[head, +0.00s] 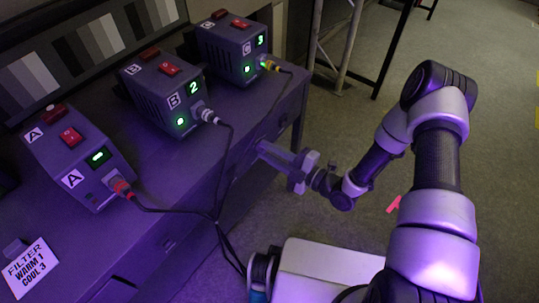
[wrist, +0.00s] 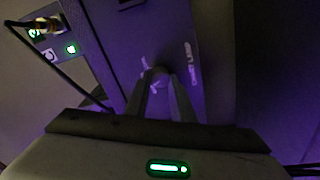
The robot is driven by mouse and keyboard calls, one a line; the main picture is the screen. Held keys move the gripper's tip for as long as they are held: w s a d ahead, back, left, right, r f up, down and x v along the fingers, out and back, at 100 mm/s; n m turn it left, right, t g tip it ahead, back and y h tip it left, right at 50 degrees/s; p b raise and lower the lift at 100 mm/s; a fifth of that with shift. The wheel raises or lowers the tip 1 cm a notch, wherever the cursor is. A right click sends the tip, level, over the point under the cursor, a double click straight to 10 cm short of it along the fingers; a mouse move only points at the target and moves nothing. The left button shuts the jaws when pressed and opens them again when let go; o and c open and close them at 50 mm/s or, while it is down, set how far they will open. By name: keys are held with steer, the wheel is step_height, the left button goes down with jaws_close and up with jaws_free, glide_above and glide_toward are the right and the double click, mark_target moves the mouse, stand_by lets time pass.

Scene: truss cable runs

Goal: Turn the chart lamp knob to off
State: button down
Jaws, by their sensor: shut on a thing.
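The chart lamp knob (wrist: 156,74) is a small round grey knob on the dark front panel of the desk, seen in the wrist view. White marks and the label CHART LAMP (wrist: 190,63) are printed by it. My gripper (wrist: 158,82) is shut on the knob, with one finger on each side. In the head view my gripper (head: 263,149) reaches the desk's front face from the right. There its fingertips meet the panel and the knob cannot be made out. The fingers partly cover the knob, and its exact pointing direction is unclear.
A filter card (head: 30,268) lies front left.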

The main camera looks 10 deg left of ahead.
steer(key=n+b, duration=0.2)
steer(key=n, duration=0.1)
steer(key=shift+s+f, duration=0.1)
steer(key=shift+f, duration=0.15)
steer(key=shift+n+b, duration=1)
steer(key=shift+n, duration=0.2)
steer(key=shift+r, duration=0.1)
steer(key=c, duration=1.5)
jaws_free()
steer(key=shift+d, duration=0.1)
steer(key=p+v, duration=0.2)
steer(key=v, duration=1.5)
steer(key=shift+s+r, duration=0.15)
steer(key=shift+s, duration=0.1)
